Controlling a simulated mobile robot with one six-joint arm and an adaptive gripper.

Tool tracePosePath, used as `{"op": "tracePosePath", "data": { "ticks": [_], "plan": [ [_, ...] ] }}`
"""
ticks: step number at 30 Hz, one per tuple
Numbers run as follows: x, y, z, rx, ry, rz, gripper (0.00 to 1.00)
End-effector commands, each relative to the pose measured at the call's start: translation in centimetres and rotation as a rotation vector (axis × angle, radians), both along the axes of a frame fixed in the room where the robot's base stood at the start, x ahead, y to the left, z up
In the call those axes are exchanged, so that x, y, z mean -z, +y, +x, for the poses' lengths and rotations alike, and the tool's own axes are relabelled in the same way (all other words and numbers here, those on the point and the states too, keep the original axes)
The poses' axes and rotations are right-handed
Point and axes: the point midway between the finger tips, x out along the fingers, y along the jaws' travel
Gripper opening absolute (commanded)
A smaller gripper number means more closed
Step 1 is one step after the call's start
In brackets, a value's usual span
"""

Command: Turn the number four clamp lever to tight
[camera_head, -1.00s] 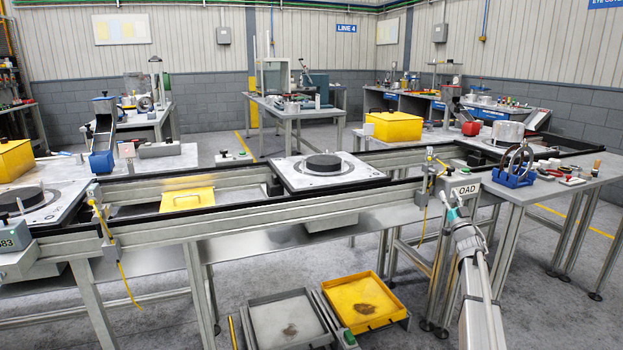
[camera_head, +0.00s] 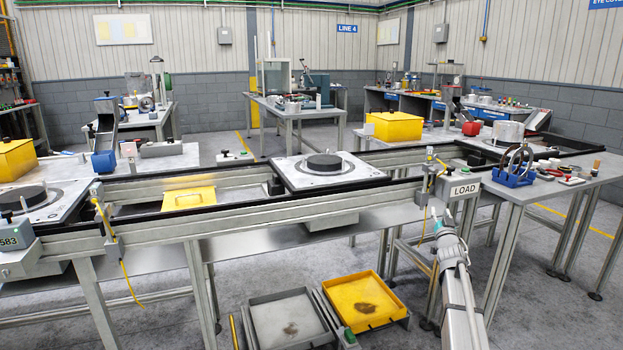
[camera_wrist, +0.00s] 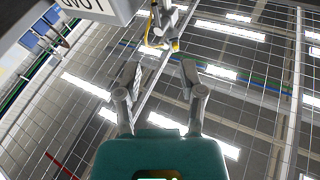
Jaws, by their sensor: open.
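I cannot pick out a clamp lever marked number four in either view. A square pallet (camera_head: 290,176) with a dark round disc (camera_head: 323,162) sits on the rail line at mid-picture. Another pallet (camera_head: 70,203) with a dark disc is at the left edge. My gripper (camera_head: 436,212) is just left of and below the LOAD sign (camera_head: 466,190), in front of the rail. In the wrist view my gripper (camera_wrist: 160,78) is open, with nothing between its fingers. A grey fitting with a yellow part (camera_wrist: 165,25) shows beyond the fingertips.
The black-edged rail frame (camera_head: 240,212) crosses the picture. A grey post fitting with a yellow cable (camera_head: 428,178) stands beside the sign. A blue holder (camera_head: 513,178) and small parts lie on the right table. Grey (camera_head: 262,345) and yellow (camera_head: 378,322) trays are low in front.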

Motion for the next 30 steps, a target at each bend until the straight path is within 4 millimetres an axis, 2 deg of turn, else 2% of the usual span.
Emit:
{"op": "tracePosePath", "data": {
  "ticks": [1, 11, 17, 23, 30],
  "plan": [
    [0.9, 0.9, -0.9, 0.02, 0.046, 0.013, 0.51],
    [7.6, 4.9, -5.2, 0.131, 0.404, 0.078, 0.51],
    [11.8, 8.0, -9.2, 0.158, 0.639, 0.101, 0.51],
    [15.8, 11.5, -14.1, 0.153, 0.883, 0.115, 0.51],
    [19.8, 16.2, -21.4, 0.103, 1.186, 0.112, 0.51]
  ]
}}
